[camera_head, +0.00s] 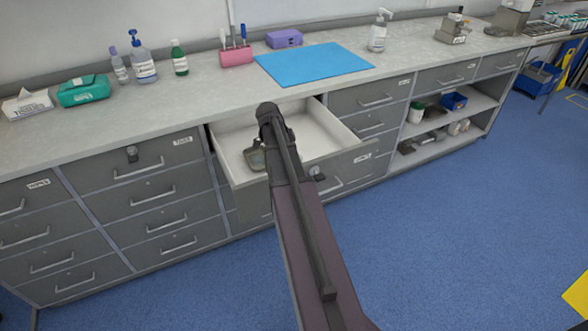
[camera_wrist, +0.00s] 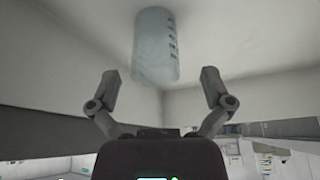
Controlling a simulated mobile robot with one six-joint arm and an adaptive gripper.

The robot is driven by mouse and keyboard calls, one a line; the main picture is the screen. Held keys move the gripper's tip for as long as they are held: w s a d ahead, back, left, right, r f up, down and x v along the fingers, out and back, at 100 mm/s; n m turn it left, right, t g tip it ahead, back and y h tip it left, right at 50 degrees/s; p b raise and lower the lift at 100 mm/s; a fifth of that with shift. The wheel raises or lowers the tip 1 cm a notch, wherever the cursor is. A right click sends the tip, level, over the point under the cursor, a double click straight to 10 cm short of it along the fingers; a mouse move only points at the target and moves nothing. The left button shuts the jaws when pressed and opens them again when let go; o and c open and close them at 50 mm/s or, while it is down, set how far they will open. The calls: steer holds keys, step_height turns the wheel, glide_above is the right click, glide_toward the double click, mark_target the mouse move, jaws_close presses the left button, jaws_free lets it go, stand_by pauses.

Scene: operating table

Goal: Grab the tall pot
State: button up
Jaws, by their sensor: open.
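The tall pot (camera_wrist: 155,45) is a translucent, pale blue-grey cylinder with dark marks down one side. It shows in the upper middle of the wrist view, against pale walls. My gripper (camera_wrist: 159,82) is open, its two fingers spread wide. In that view the pot lies beyond the fingertips and between their lines, and nothing is held. In the head view my arm reaches over an open drawer (camera_head: 228,145) with a white inside.
The drawer's raised front and sides surround the work area. The grey counter (camera_head: 195,100) behind carries bottles, a blue mat (camera_head: 314,63), a pink holder (camera_head: 236,55) and a purple box (camera_head: 284,38). Open shelves (camera_head: 430,150) stand at the right.

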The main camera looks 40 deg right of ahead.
steer(key=b+x, duration=0.3)
steer(key=shift+a+f, duration=0.3)
steer(key=shift+a, duration=0.05)
steer(key=shift+b+x, duration=0.95)
steer(key=shift+b, duration=0.05)
steer(key=shift+r, duration=0.1)
steer(key=c, duration=1.2)
